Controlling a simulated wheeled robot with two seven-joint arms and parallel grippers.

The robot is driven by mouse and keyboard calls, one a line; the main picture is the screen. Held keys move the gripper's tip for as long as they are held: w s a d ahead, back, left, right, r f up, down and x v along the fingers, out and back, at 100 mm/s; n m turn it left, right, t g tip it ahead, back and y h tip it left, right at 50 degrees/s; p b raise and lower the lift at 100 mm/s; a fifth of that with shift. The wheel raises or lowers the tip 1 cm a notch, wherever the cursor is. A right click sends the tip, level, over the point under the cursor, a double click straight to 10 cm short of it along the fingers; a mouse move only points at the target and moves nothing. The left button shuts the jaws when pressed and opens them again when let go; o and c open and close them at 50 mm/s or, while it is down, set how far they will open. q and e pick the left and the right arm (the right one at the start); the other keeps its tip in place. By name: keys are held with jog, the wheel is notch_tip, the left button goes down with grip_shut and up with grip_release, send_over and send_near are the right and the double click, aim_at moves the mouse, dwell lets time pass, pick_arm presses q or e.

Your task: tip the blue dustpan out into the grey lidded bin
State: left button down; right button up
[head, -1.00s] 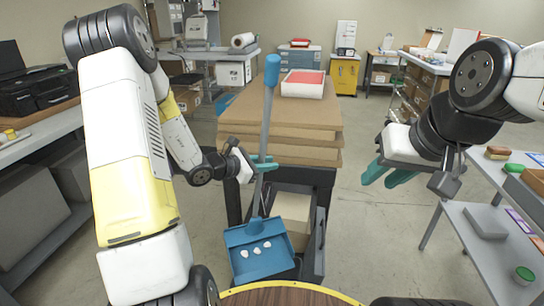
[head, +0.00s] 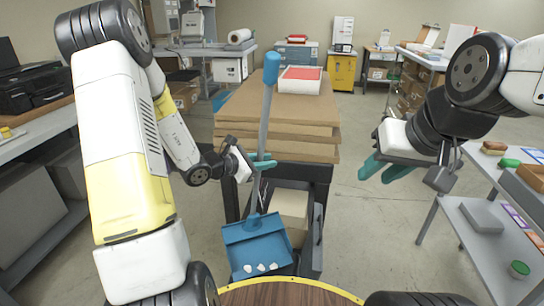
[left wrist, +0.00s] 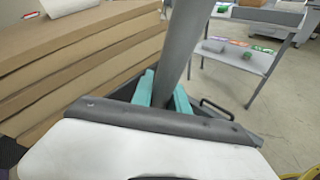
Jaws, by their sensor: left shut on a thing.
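The blue dustpan (head: 257,240) hangs from a long grey handle with a blue top, low in the middle of the head view. Three small white pieces (head: 261,267) lie in it near its lower front edge. My left gripper (head: 262,161) is shut on the handle, above the pan. The left wrist view shows the handle (left wrist: 184,45) between the teal fingers. My right gripper (head: 385,170) is at the right, empty, with its teal fingers apart. I cannot make out a grey lidded bin for certain in either view.
A stack of brown boards (head: 270,115) on a dark cart, with a red-topped white box (head: 300,80), stands behind the dustpan. A round wooden top (head: 285,293) is at the bottom edge. A grey shelf unit (head: 485,240) stands right. Floor between cart and shelves is clear.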

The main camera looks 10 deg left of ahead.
pick_arm(q)
jog(key=w+a+n+g, duration=0.1)
jog(key=w+a, duration=0.3)
jog(key=w, duration=0.5)
jog(key=shift+w+a, duration=0.15)
jog(key=shift+a, duration=0.25)
jog(key=shift+w, duration=0.1)
jog(key=shift+n+g, duration=0.5)
jog(key=shift+n, duration=0.3)
jog(key=shift+w+a+f, duration=0.3)
jog(key=shift+w+a, duration=0.35)
jog(key=shift+w, duration=0.6)
jog(key=shift+w+a+f, duration=0.25)
jog(key=shift+w+a, duration=0.35)
jog(key=shift+w, duration=0.6)
jog(key=shift+w+a+f, duration=0.3)
jog(key=shift+w+a, duration=0.35)
jog(key=shift+w, duration=0.6)
jog(key=shift+h, duration=0.3)
jog(key=shift+a, duration=0.1)
